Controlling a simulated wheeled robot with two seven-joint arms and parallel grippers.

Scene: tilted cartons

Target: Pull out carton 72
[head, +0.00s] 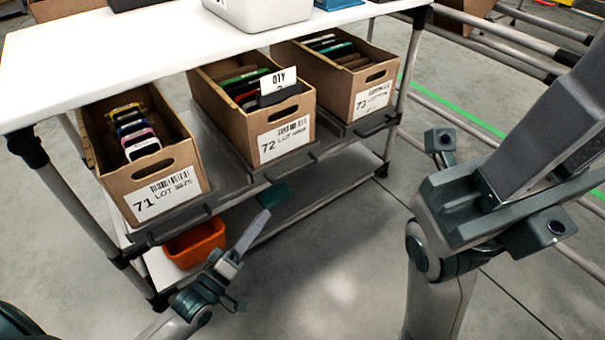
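Carton 72 (238,124) is an open brown carton in the middle of a row of three, tilted toward me on a dark shelf under the white top. Its front has a hand slot and a white label reading 72. Several files stand inside, and a white QTY card (278,80) sticks up behind the front wall. My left gripper (262,215) is below and in front of carton 72, apart from it. It is seen edge-on, so its opening is unclear. My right arm fills the right side; its gripper is out of view.
Carton 71 (116,186) stands to the left and carton 73 (343,92) to the right. The dark shelf (222,190) has a raised front lip. An orange bin (196,243) is on the lower shelf. Rack posts (408,65) flank the cartons. The floor in front is clear.

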